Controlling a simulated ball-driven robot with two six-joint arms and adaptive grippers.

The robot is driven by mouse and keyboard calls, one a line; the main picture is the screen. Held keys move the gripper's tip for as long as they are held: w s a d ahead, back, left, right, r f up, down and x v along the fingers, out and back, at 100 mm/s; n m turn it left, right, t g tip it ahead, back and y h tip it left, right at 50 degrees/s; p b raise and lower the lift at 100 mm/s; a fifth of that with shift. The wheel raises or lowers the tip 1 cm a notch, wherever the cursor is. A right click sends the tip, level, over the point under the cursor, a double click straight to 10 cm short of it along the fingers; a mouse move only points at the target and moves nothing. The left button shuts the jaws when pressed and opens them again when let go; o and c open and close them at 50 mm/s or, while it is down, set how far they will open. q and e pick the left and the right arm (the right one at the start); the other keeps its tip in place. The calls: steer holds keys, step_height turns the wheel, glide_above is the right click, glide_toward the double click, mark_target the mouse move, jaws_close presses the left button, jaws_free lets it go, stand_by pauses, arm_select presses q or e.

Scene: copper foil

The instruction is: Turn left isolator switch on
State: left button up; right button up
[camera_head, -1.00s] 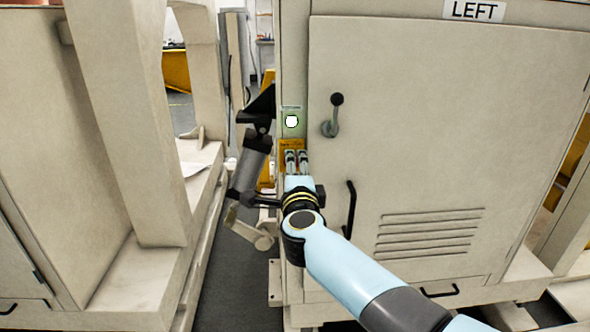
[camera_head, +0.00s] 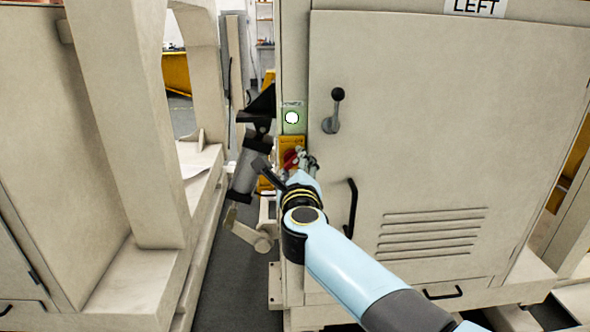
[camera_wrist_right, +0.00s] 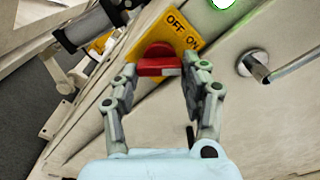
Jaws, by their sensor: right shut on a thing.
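The left isolator switch is a red knob (camera_head: 290,158) on a yellow plate (camera_head: 292,141), on the narrow panel left of the cabinet door marked LEFT. In the right wrist view the red knob (camera_wrist_right: 159,66) sits between the fingers of my right gripper (camera_wrist_right: 160,74), and the yellow plate (camera_wrist_right: 176,34) shows the words OFF and ON. My right gripper (camera_head: 303,160) is shut on the knob and turned at an angle; its fingers partly hide the knob in the head view. Which mark the knob points to is unclear. My left gripper is not in view.
A lit round light (camera_head: 292,117) is just above the yellow plate. A door lever (camera_head: 333,112) and a black handle (camera_head: 351,207) stick out from the cabinet door (camera_head: 450,120) to the right. A grey cylinder (camera_head: 245,172) stands close on the left.

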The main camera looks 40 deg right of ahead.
steer(key=shift+f, duration=0.15)
stand_by(0.4)
steer(key=o, duration=1.2)
steer(key=shift+c, duration=0.2)
steer(key=v, duration=0.7)
steer(key=shift+s, duration=0.3)
steer(key=shift+a, duration=0.15)
